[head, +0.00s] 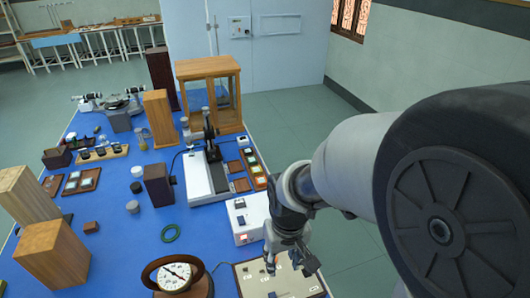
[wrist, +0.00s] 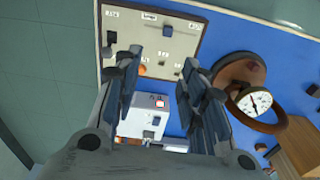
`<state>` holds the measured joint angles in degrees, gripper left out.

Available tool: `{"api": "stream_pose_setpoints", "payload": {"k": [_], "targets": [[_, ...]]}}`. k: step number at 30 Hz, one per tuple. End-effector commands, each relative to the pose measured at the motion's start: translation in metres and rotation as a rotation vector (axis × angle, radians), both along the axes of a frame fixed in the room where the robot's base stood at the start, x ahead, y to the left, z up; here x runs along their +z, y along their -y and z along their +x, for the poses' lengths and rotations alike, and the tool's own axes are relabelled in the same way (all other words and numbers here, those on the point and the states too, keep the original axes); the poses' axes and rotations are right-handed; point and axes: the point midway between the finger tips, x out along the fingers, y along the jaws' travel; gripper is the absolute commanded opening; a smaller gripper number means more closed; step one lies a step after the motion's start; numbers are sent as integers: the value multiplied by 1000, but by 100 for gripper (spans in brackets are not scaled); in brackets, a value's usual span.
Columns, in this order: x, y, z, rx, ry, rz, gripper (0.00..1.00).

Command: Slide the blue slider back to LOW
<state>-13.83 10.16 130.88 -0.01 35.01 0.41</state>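The control panel (head: 252,284) is a pale board with a brown edge on the blue bench, at the bottom of the head view. It fills the top of the wrist view (wrist: 130,45), with small white labels too blurred to read. A small dark-blue knob (wrist: 167,30), which looks like the blue slider, stands on its upper middle part. Another dark knob (wrist: 110,38) is at its left, and an orange knob (wrist: 142,69) shows between the fingers. My gripper (head: 290,266) is over the panel, open and empty, its fingers spread apart in the wrist view (wrist: 160,62).
A round dial gauge (head: 175,276) in a wooden case stands left of the panel. A white box (head: 247,218) with a red button is behind it. A wooden block (head: 52,254) stands further left. Bare blue bench lies between the block and the gauge.

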Motion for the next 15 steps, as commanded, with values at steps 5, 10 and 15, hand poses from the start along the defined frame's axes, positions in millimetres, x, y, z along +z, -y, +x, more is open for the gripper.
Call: {"api": "stream_pose_setpoints", "payload": {"k": [5, 10, 15], "targets": [[-26, -16, 5, 38, -58, -15, 38], [-39, -20, 6, 47, -69, -19, 38], [-64, -19, 5, 46, -70, -19, 38]]}}
